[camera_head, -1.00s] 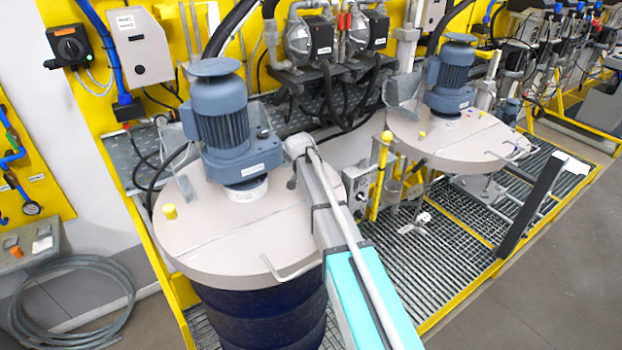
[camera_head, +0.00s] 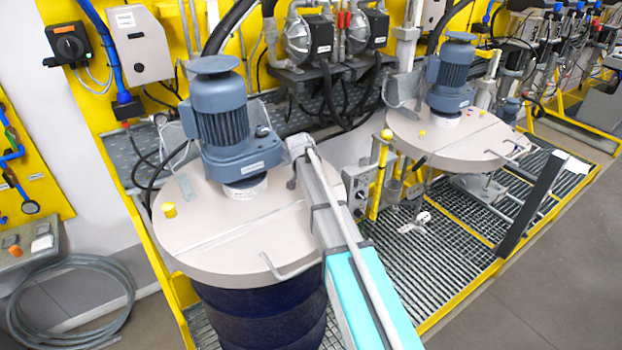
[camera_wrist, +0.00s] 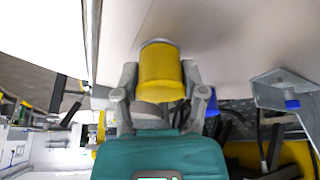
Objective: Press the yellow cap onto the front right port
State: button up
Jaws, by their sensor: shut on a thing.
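In the wrist view my gripper (camera_wrist: 160,78) is shut on the yellow cap (camera_wrist: 160,82), with one grey finger on each side of it. A thin grey rim shows at the cap's far end, against the beige drum lid (camera_wrist: 225,35). I cannot tell whether the cap is seated on a port. In the head view my arm reaches over the right side of the near lid (camera_head: 235,240); the held cap and fingertips are hidden there. Another yellow cap (camera_head: 169,210) sits at the lid's left. The front right port is not visible.
A blue-grey agitator motor (camera_head: 222,120) stands on the lid's middle. A bent handle (camera_head: 290,268) rises at the lid's front edge. A second lidded agitator (camera_head: 450,130) stands behind right. Yellow-edged grating (camera_head: 430,260) lies between.

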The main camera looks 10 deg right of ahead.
jog(key=shift+f, duration=0.15)
jog(key=shift+c, duration=0.5)
jog(key=shift+s, duration=0.1)
jog(key=o, duration=1.2)
jog(key=shift+r+p, duration=2)
jog(key=shift+r, duration=0.05)
